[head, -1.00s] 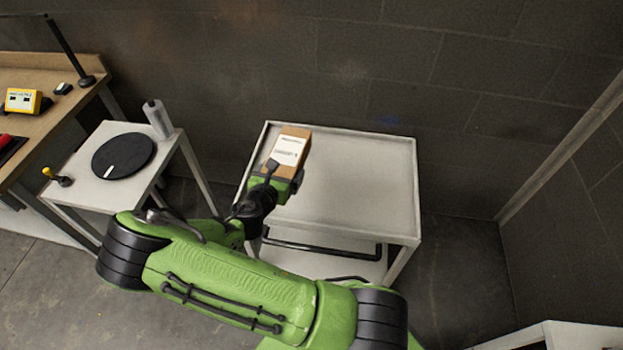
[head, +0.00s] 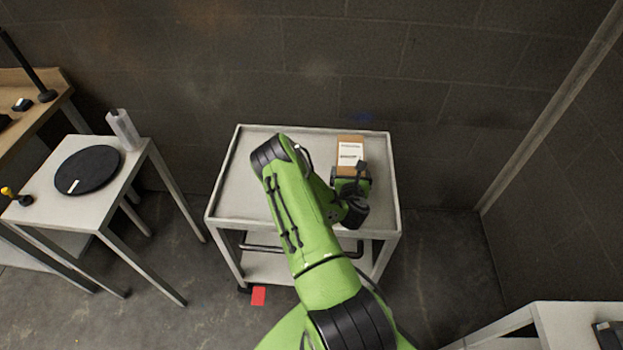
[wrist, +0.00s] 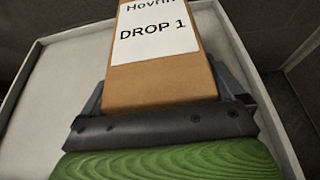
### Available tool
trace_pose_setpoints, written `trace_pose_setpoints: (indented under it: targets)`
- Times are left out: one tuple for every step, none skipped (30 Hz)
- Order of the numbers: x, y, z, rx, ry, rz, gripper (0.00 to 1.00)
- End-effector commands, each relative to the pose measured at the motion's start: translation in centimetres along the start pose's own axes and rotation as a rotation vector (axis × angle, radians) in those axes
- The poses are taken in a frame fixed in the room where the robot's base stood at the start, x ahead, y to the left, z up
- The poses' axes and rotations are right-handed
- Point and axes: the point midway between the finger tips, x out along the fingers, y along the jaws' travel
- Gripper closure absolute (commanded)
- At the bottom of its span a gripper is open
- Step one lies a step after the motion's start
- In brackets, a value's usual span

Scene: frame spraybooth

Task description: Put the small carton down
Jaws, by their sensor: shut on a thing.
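The small carton (head: 349,142) is brown with a white label. In the wrist view the carton (wrist: 150,78) fills the upper middle, and its label reads "Hovrin" and "DROP 1". My gripper (head: 350,169) is shut on the carton's near end, with a jaw along each side. The carton is over the right half of the grey cart's top tray (head: 225,190), toward the back. I cannot tell whether its underside touches the tray. The tray also shows in the wrist view (wrist: 50,85).
The cart's tray has a raised rim and is otherwise bare. A small table (head: 50,208) with a black disc (head: 87,170) and a pale bottle (head: 123,130) stands left. A red piece (head: 258,296) lies on the floor. Another pale table (head: 575,322) is at lower right.

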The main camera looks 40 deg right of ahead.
Motion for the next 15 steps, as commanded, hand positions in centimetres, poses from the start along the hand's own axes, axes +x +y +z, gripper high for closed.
trace_pose_setpoints:
  targets:
    - [0.5,-0.2,-1.0,0.004,-0.003,0.0,0.55]
    - [0.8,-0.2,-1.7,0.004,-0.004,0.001,0.55]
    - [1.1,-0.2,-2.6,0.006,-0.005,0.0,0.55]
    - [1.4,-0.2,-3.3,0.006,-0.004,0.0,0.55]
    - [1.7,-0.2,-3.9,0.007,-0.004,-0.001,0.55]
    - [2.0,-0.2,-4.5,0.005,-0.005,0.0,0.55]
    - [2.1,-0.2,-4.9,0.005,-0.005,0.0,0.55]
    - [2.2,-0.1,-5.2,0.003,-0.005,0.0,0.55]
    - [2.4,-0.2,-5.8,0.004,-0.004,0.0,0.55]
    - [2.6,-0.2,-6.3,0.004,-0.004,0.0,0.55]
    - [2.9,-0.2,-6.8,0.006,-0.005,-0.001,0.55]
    - [3.2,-0.2,-7.6,0.005,-0.004,-0.001,0.55]
    - [3.4,-0.2,-8.1,0.004,-0.003,-0.001,0.55]
    - [3.6,-0.1,-8.5,0.003,-0.003,-0.001,0.55]
    - [3.7,-0.1,-8.9,0.002,-0.004,-0.001,0.55]
